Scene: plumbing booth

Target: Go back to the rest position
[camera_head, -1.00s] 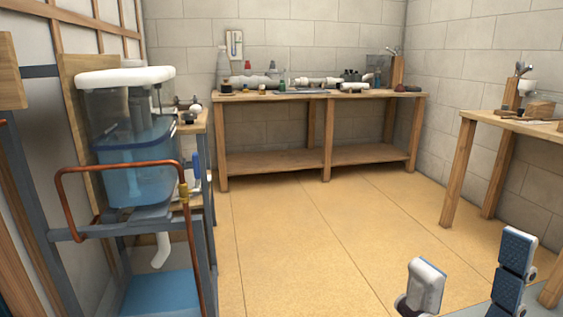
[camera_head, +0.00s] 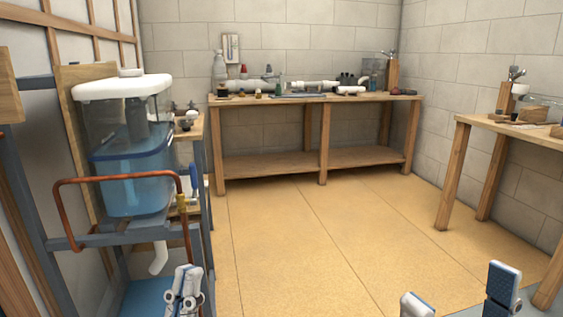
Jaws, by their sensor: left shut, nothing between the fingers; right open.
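My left gripper (camera_head: 183,288) shows at the bottom edge, left of centre, upright in front of the blue basin under the tank stand. Its fingers are together with nothing between them. My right gripper (camera_head: 459,293) is at the bottom right, with its two fingers wide apart and empty. Only the upper parts of its fingers show, over the floor and a grey surface. The rest of both arms is out of view.
A clear cistern (camera_head: 118,155) with a white lid and blue water stands at left, with a copper pipe (camera_head: 66,214) in front. A long workbench (camera_head: 268,165) with plumbing parts is at the back. Another table (camera_head: 470,150) is at right. The middle floor (camera_head: 320,230) is clear.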

